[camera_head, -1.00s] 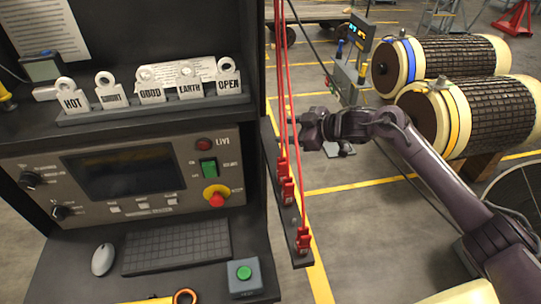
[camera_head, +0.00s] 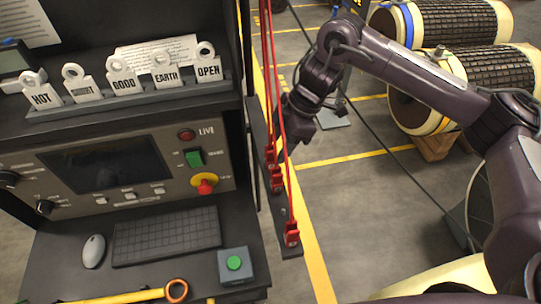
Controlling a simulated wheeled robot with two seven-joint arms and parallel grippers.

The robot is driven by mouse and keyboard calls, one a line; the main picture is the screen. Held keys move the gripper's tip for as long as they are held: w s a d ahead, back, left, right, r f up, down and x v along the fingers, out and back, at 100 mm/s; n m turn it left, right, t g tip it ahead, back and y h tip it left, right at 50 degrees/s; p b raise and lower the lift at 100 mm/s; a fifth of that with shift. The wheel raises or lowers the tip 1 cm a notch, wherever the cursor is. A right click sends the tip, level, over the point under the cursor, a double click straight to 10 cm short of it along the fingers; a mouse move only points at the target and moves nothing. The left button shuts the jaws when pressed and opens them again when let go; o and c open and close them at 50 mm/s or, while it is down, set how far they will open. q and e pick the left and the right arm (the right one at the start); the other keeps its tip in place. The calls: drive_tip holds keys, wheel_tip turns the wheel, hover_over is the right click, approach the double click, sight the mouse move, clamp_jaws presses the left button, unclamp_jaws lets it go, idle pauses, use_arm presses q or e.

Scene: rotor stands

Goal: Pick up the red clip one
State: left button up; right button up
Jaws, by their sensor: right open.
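Three red clips hang on red leads along a narrow dark rail (camera_head: 288,250) at the right side of the console. The upper clip (camera_head: 270,157) and middle clip (camera_head: 276,181) are close together; the lower clip (camera_head: 291,234) sits nearer the rail's front end. I cannot tell which one is clip one. My right gripper (camera_head: 288,137) is open, reaching in from the right and pointing down-left, just right of the upper clips. Its fingertips overlap the red leads in the picture; contact cannot be told. My left gripper is not in view.
The console carries a row of label tags (camera_head: 124,83), a keyboard (camera_head: 166,237), a mouse (camera_head: 93,251) and a green-button box (camera_head: 235,265). A yellow tool (camera_head: 130,296) lies at its front edge.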

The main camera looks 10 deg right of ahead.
sight(270, 156)
drive_tip(key=shift+x, duration=0.9)
drive_tip(key=x, duration=0.3)
drive_tip(key=shift+w+a+f+p, duration=0.15)
drive_tip(key=shift+w+f+p, duration=0.05)
drive_tip(key=shift+p, duration=0.1)
drive_tip(key=shift+f, duration=0.15)
drive_tip(key=shift+a, duration=0.1)
drive_tip(key=c, duration=1)
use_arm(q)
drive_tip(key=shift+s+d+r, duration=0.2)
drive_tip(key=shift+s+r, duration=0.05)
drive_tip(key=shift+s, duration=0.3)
use_arm(e)
clamp_jaws()
